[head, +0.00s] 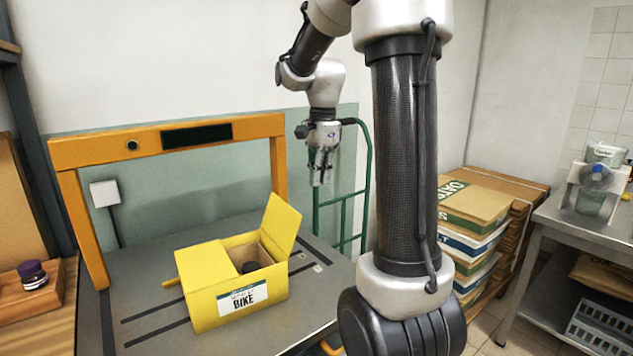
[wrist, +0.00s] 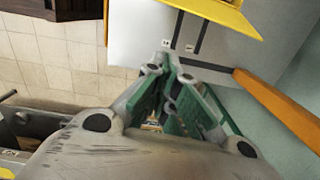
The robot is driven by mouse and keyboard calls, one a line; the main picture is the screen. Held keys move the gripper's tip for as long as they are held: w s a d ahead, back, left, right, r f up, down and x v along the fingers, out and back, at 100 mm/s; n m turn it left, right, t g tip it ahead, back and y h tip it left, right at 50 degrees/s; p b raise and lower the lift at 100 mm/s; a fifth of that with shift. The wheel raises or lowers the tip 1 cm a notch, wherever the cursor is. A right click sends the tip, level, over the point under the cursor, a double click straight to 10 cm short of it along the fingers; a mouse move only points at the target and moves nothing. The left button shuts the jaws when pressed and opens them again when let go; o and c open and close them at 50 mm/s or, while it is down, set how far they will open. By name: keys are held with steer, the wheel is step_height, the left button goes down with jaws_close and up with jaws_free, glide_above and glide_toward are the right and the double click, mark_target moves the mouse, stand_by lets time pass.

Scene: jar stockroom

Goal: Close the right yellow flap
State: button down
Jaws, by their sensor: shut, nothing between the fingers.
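The yellow box (head: 235,287) with a BIKE label stands on the grey table under an orange frame. Its right yellow flap (head: 283,224) stands up, tilted outward to the right. Its left flap (head: 207,268) lies over the left part of the opening. A dark round object (head: 250,267) shows inside the open part. My gripper (head: 319,180) is shut and empty, in the air to the right of and above the flap, pointing down. In the wrist view my gripper (wrist: 168,65) shows at the centre, with a yellow part of the box (wrist: 222,12) at the top edge.
The orange frame (head: 170,141) arches over the grey table (head: 135,305). A green hand truck (head: 367,185) stands behind my gripper. A stack of sacks (head: 470,225) and a metal bench (head: 590,232) are at the right. A purple-lidded jar (head: 33,275) is at the left.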

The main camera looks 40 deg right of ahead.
steer(key=a+f, duration=0.4)
steer(key=f, duration=0.2)
steer(key=shift+f, duration=0.25)
steer(key=shift+w+a, duration=0.2)
